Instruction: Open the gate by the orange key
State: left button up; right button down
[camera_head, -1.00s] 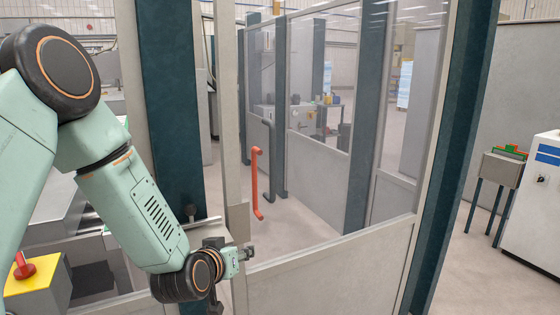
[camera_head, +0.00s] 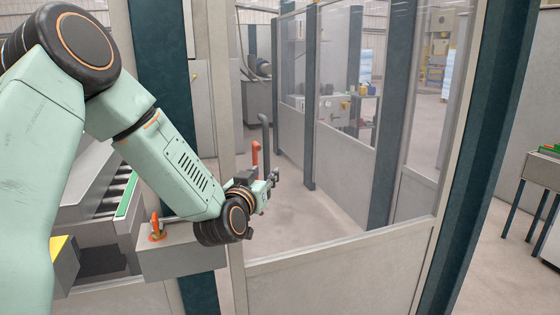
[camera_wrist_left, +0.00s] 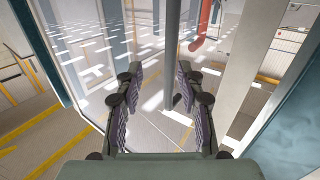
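An orange key (camera_head: 156,228) stands on a grey box (camera_head: 185,250) left of the glazed gate panel (camera_head: 335,270), partly beside my left forearm. An orange-red handle (camera_head: 254,154) and a dark grey handle (camera_head: 264,130) show beside the gate's pale upright. My left gripper (camera_head: 274,179) is at the lower end of these handles. In the left wrist view its fingers (camera_wrist_left: 160,90) are apart. The dark grey bar (camera_wrist_left: 172,50) appears between them, and I cannot tell whether they touch it. The red handle (camera_wrist_left: 203,22) is to its right. My right gripper is out of view.
Dark teal posts (camera_head: 490,150) frame the panel. A conveyor-like machine (camera_head: 100,210) and a yellow box (camera_head: 62,262) stand at left. A small stand (camera_head: 538,175) is at right. Clear floor lies beyond the glass.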

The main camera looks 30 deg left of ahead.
aim_at(266, 162)
pick_arm(q)
jog(key=x, duration=0.3)
jog(key=a+x, duration=0.1)
jog(key=x, duration=0.3)
jog(key=shift+w+a+r+p, duration=0.1)
jog(key=shift+a+r+p, duration=0.1)
jog(key=shift+a+p, duration=0.1)
jog(key=shift+a, duration=0.35)
jog(key=shift+s+d+r, duration=0.25)
jog(key=shift+d, duration=0.2)
jog(key=shift+w+d, duration=0.1)
jog(key=shift+w, duration=0.15)
jog(key=shift+c, duration=0.9)
jog(key=shift+w+a+f, duration=0.15)
jog(key=shift+a+f, duration=0.1)
jog(key=c, duration=0.3)
jog(key=shift+a, duration=0.15)
jog(key=c, duration=0.3)
jog(key=shift+d+r, duration=0.15)
jog(key=shift+d, duration=0.1)
grip_shut()
